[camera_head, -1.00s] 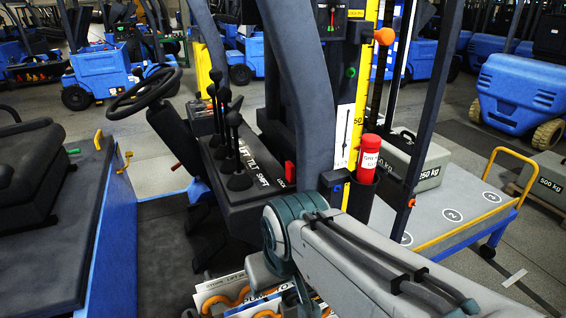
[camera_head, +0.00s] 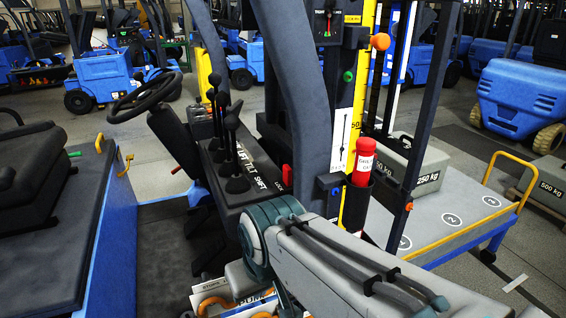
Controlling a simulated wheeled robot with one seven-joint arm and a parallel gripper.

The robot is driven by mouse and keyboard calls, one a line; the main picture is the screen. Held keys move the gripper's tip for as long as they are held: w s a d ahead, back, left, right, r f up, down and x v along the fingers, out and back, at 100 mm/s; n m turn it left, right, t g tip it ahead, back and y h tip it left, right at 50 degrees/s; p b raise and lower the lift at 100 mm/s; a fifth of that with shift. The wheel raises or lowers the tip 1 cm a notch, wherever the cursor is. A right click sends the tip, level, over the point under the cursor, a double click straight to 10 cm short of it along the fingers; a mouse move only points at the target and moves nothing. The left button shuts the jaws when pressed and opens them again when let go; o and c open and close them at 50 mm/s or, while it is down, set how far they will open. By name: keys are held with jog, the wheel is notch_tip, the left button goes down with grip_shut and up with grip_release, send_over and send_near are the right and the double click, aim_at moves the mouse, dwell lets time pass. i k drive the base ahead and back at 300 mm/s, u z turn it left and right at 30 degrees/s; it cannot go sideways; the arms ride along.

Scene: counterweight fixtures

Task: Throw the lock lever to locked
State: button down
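A small red lever handle (camera_head: 287,175) stands at the right end of the dark control console (camera_head: 228,205). A partly covered white label starting "LOC" is beside it; I take this for the lock lever, but its base is hidden. Black-knobbed levers (camera_head: 235,150) marked lift, tilt and shift stand to its left. My grey and teal arm (camera_head: 330,255) crosses the lower middle, its joint in front of the console's lower right end. My gripper is hidden or out of frame.
A red canister (camera_head: 363,160) sits in a holder by the yellow scale. The steering wheel (camera_head: 145,95) and dark seat (camera_head: 35,175) are at left. A 250 kg weight (camera_head: 415,170) stands right. Printed sheets (camera_head: 225,292) lie below.

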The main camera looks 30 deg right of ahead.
aim_at(287, 170)
jog(key=z, duration=0.05)
jog(key=i, duration=0.3)
jog(key=z, duration=0.85)
